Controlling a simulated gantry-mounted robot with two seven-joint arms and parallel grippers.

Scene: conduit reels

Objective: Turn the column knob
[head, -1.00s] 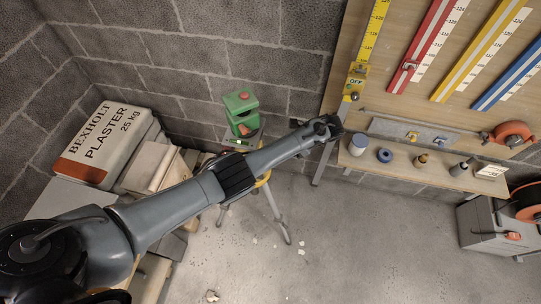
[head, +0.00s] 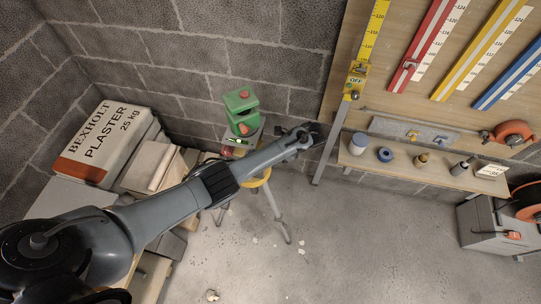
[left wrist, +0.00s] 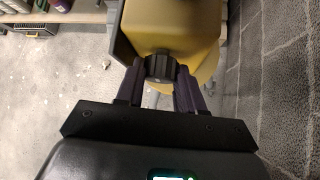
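A black ribbed knob (left wrist: 160,67) sits on a rounded yellow body (left wrist: 172,28) in the left wrist view. The two dark fingers of my left gripper (left wrist: 160,82) stand on either side of the knob, very close to its edges. I cannot tell whether they press on it. In the head view my left arm crosses the tripod stand (head: 272,212) and hides its upper middle. Part of a yellow ring (head: 258,180) on the stand shows below the arm. The knob and my left fingertips are hidden there. My right gripper is not in view.
A green device (head: 240,101) with red parts stands just behind my arm. Plaster bags (head: 105,145) are stacked at the left. A wooden bench (head: 430,172) with jars and a board with coloured rulers stand at the right. The floor in front is mostly clear.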

